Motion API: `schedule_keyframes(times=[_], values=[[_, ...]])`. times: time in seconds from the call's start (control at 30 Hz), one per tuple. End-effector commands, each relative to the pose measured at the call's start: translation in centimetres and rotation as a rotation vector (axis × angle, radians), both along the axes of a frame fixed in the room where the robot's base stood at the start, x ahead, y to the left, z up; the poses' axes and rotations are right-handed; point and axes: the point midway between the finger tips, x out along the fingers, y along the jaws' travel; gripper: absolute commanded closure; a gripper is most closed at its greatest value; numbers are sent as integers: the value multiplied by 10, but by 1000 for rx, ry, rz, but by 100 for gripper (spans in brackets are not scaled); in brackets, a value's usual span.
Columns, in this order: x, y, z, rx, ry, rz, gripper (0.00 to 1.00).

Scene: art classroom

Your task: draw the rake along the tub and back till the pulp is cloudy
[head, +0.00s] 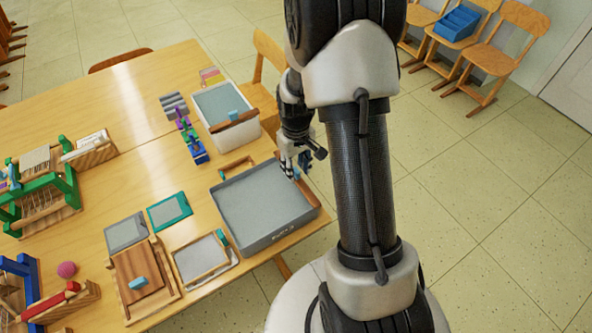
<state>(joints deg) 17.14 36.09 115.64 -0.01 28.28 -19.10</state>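A wide, shallow grey tub (280,239) stands at the table's right end, filled with a flat grey surface; I cannot tell how cloudy it is. A brown wooden bar (306,193) lies along its right rim, and a wooden piece (237,165) shows at its far left corner. Which of these, if either, is the rake I cannot tell. My gripper (289,171) points down at the tub's far right corner, near the end of the brown bar. Its fingertips are small and partly hidden, so whether they hold anything is unclear.
A white tub (231,138) with grey contents and a blue block stands behind the grey tub. Frames (200,257) and a wooden press board (138,277) lie to the left. A green loom (65,192) stands farther left. Clear tabletop (120,95) lies at the back.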

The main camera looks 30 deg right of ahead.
Motion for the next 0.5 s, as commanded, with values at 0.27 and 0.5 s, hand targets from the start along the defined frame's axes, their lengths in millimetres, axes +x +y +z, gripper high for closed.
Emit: schedule_keyframes(times=[0.27,0.5], values=[[0,0,-8,0,-1,0,68],[0,0,-8,0,0,0,76]])
